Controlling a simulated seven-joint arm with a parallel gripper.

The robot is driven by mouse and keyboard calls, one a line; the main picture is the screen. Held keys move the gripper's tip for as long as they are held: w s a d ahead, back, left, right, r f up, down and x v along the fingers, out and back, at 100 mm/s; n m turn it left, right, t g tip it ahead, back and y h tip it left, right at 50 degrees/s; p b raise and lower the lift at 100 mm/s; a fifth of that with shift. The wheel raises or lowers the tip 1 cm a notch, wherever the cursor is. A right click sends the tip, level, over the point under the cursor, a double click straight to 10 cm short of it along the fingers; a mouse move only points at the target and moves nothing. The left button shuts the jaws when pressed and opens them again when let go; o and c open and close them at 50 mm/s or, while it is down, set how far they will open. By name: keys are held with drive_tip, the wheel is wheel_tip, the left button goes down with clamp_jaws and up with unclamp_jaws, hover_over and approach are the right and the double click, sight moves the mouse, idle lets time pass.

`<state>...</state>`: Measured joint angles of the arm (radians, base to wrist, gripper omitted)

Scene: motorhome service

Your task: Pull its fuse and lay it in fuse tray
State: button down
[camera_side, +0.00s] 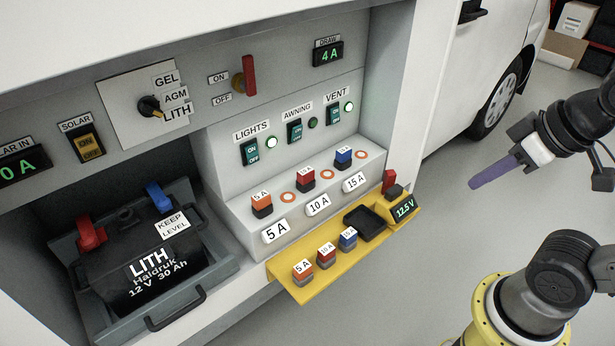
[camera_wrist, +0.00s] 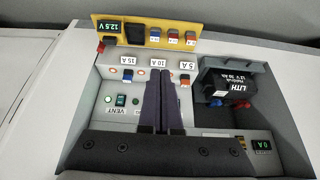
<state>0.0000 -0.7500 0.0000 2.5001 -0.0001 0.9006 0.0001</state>
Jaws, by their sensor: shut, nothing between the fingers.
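Three fuses stand in a row on the grey ledge: orange 5 A (camera_side: 262,206) under LIGHTS, red 10 A (camera_side: 305,181) under AWNING, blue 15 A (camera_side: 343,159) under VENT. In the wrist view the blue fuse (camera_wrist: 127,77) and orange fuse (camera_wrist: 185,80) show; my fingers cover the red one's place. A small empty black tray (camera_side: 366,222) lies on the yellow shelf (camera_side: 290,283). The LIGHTS lamp (camera_side: 271,142) and VENT lamp (camera_side: 349,106) glow; the AWNING lamp (camera_side: 313,123) is dark. My gripper (camera_side: 474,185) has purple fingers, shut and empty, in the air right of the panel.
Spare fuses, orange (camera_side: 302,271), red (camera_side: 326,256) and blue (camera_side: 348,239), stand on the yellow shelf beside the tray. A 12.5 V meter (camera_side: 404,208) is at its right end. A black battery (camera_side: 147,255) sits in a bay at left. Floor space between panel and gripper is clear.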

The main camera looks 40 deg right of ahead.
drive_tip(key=c, duration=1.4)
unclamp_jaws()
drive_tip(key=shift+o, duration=1.3)
drive_tip(key=shift+w+r, duration=0.25)
drive_tip(key=shift+w, duration=0.15)
drive_tip(key=o, duration=0.7)
drive_tip(key=w+a+r+n+g, duration=0.1)
drive_tip(key=w+n, duration=0.3)
drive_tip(key=w, duration=0.7)
drive_tip(key=shift+a+r, duration=0.35)
drive_tip(key=shift+r, duration=0.35)
drive_tip(key=w+a+f+n+g, duration=0.1)
drive_tip(key=w+n, duration=0.1)
drive_tip(key=w, duration=0.3)
drive_tip(key=w+a+f+n, duration=0.1)
drive_tip(key=w+a+n, duration=0.1)
drive_tip(key=w, duration=0.3)
drive_tip(key=n+g, duration=0.4)
drive_tip(key=n, duration=0.6)
hover_over(306, 170)
wheel_tip(306, 170, down, 15)
wheel_tip(306, 170, down, 14)
drive_tip(key=shift+a+r, duration=0.1)
drive_tip(key=shift+r, duration=0.15)
